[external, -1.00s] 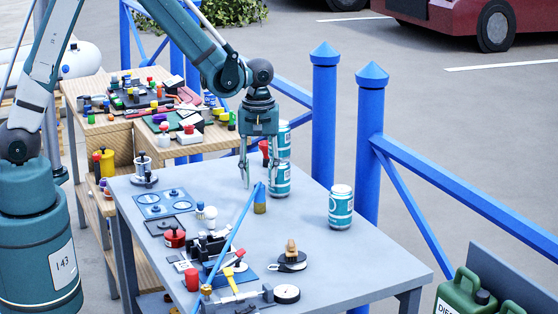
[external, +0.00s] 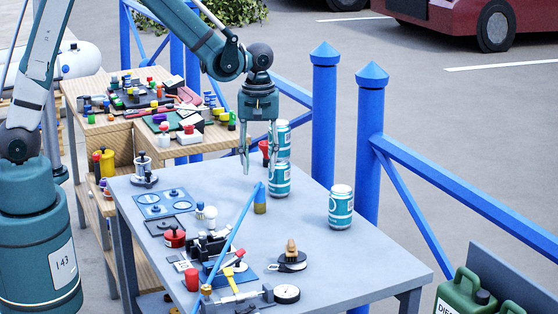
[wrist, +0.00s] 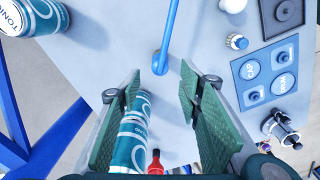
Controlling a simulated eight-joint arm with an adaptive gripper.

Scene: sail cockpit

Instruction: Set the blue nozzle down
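No separate piece is clearly recognisable as the blue nozzle. A long thin blue rod (external: 233,238) with a rounded upper end slants over the table, beside a small olive-gold cylinder (external: 260,207); I cannot tell if this rod is the nozzle. Its rounded end also shows in the wrist view (wrist: 160,64), just beyond my fingertips. My gripper (external: 260,168) hangs upright above the table's far part, above the rod's end. In the wrist view my gripper (wrist: 161,80) has its two green fingers apart, with nothing held between them.
Teal cans (external: 280,180) stand close behind my gripper; another can (external: 341,207) stands right. A blue plate with knobs (external: 162,203) lies left. Small hardware and a round gauge (external: 287,293) crowd the front. Blue railing posts (external: 325,120) stand behind. The table's right-middle is fairly clear.

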